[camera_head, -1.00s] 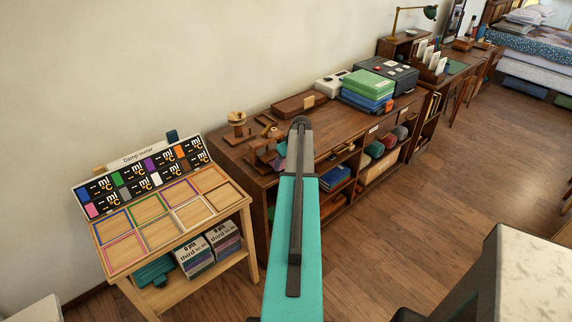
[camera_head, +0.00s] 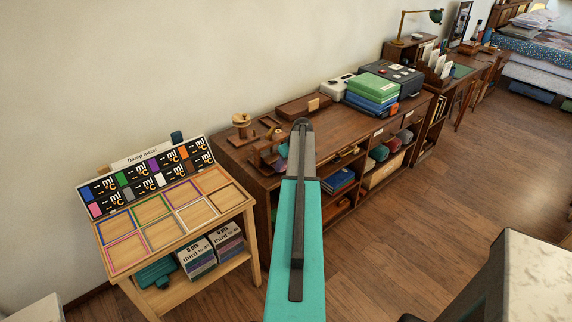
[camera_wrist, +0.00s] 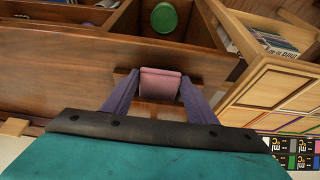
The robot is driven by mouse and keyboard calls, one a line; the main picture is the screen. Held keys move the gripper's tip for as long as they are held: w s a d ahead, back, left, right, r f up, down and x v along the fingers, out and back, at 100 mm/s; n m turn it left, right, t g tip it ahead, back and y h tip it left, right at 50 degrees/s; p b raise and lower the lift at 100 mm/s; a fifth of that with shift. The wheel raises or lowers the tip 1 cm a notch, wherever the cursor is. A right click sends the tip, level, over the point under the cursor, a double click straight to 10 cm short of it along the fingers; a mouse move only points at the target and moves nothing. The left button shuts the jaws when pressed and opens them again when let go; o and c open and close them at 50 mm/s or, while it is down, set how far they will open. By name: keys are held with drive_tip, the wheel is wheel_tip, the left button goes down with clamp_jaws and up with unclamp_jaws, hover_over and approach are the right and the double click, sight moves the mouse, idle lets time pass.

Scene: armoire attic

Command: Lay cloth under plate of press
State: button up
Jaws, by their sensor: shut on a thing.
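A pink piece, seemingly the folded cloth (camera_wrist: 160,86), sits between the two fingers of my gripper (camera_wrist: 160,80) in the wrist view. My gripper is shut on it. A brown wooden part shows just behind the cloth, and I cannot tell whether they touch. In the head view a small wooden device, seemingly the press (camera_head: 264,153), stands on the near left end of the long low cabinet. Where the press plate lies relative to the cloth is unclear.
The long cabinet (camera_head: 342,128) also bears a wooden spool-like piece (camera_head: 241,123), a tray (camera_head: 304,106) and green and blue boxes (camera_head: 372,90). A light wooden stand (camera_head: 250,242) with colored frames is close on the left. Open floor (camera_head: 440,215) lies to the right.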

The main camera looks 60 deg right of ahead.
drive_tip(key=o, duration=1.2)
drive_tip(key=shift+r, duration=0.1)
drive_tip(key=b+v, duration=0.3)
drive_tip(key=v, duration=1)
drive_tip(key=shift+r, duration=0.25)
drive_tip(key=shift+s+a, duration=0.1)
drive_tip(key=shift+s, duration=0.1)
